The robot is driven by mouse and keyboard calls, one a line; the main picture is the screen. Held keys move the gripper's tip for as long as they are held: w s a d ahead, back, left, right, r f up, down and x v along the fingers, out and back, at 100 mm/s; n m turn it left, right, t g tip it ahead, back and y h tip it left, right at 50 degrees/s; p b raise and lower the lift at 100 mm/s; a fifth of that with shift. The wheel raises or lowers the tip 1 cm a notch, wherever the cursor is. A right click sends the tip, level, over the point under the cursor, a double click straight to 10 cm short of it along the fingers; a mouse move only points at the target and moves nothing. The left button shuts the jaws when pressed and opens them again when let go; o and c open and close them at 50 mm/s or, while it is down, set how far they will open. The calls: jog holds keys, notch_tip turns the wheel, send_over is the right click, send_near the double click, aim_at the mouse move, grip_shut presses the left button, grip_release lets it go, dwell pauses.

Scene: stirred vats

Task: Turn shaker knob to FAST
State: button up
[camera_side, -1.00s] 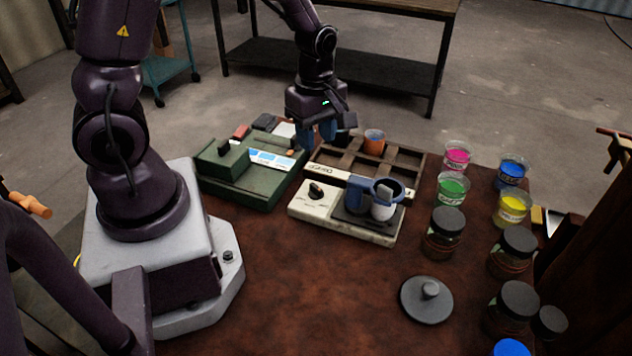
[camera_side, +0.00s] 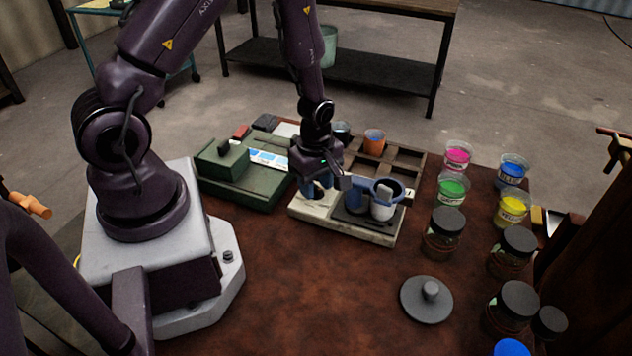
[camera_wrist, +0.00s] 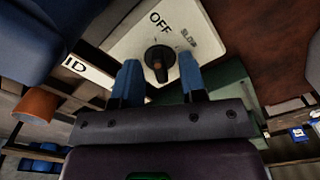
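The shaker (camera_side: 376,233) is a cream box with a dark platform that carries a blue holder and a pale cup (camera_side: 383,208). Its black knob (camera_wrist: 159,58) shows in the wrist view on the cream panel (camera_wrist: 130,45), near the labels OFF and SLOW; no FAST label is readable. The knob has a small orange-brown mark on it. My gripper (camera_side: 316,188) is low over the left part of the shaker and hides the knob in the side view. In the wrist view its blue fingertips (camera_wrist: 159,66) are apart, one on either side of the knob; contact cannot be told.
A green device (camera_side: 238,187) stands left of the shaker. A wooden compartment tray (camera_side: 405,157) with an orange cup (camera_side: 374,141) is behind it. Several paint cups and dark-lidded jars (camera_side: 443,232) stand to the right.

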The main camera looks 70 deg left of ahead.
jog(key=shift+c, duration=0.2)
grip_shut()
